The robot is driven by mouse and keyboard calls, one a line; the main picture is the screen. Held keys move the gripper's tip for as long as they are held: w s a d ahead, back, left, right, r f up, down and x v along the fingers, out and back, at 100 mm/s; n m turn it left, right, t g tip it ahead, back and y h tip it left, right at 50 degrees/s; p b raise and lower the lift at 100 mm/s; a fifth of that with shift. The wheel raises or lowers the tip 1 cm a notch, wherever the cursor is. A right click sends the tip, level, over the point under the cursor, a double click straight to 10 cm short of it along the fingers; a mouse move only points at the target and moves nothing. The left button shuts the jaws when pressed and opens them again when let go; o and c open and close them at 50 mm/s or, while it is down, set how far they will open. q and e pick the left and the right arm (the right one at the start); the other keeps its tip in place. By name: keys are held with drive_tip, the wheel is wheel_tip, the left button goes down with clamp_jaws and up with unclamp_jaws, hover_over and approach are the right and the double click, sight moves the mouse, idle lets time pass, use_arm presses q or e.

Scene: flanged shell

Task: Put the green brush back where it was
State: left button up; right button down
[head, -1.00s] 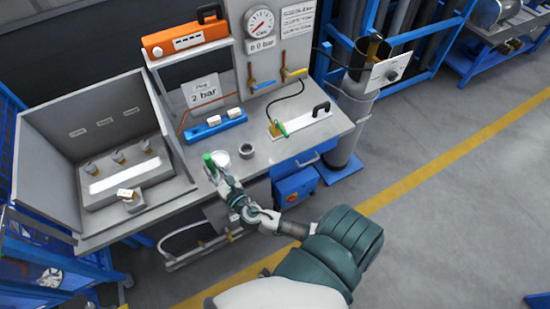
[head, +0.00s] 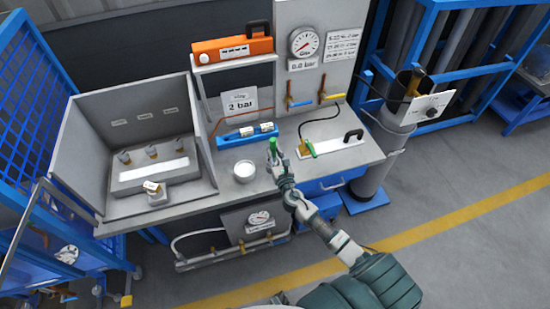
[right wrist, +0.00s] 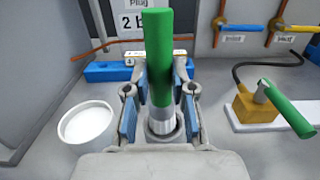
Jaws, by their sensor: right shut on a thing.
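The green brush (head: 273,146) stands upright in my right gripper (head: 278,163), over the bench just right of the white cup. In the right wrist view my right gripper (right wrist: 159,110) is shut on the brush (right wrist: 158,50), its blue pads on either side of it. The brush's pale lower end lines up with a grey round ring holder (right wrist: 162,138) on the bench. I cannot tell whether the end is inside the ring or just above it. In the head view the ring is hidden by my gripper. My left gripper is out of view.
The white cup (head: 244,171) is close on the left. A blue rack (head: 247,135) is behind. To the right, a white plate (head: 332,145) carries a brass block with a green handle (right wrist: 285,108). A grey open-front box (head: 85,140) fills the bench's left side.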

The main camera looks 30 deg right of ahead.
sight(274, 157)
drive_tip(key=shift+w+d+f, duration=0.15)
drive_tip(key=shift+w+d, duration=0.1)
drive_tip(key=shift+w, duration=0.05)
wheel_tip(274, 157, down, 4)
drive_tip(key=shift+a+r+b, duration=0.1)
drive_tip(key=shift+r+b, duration=0.15)
drive_tip(key=shift+b, duration=0.7)
drive_tip(key=shift+r, duration=0.1)
drive_tip(key=c, duration=1)
unclamp_jaws()
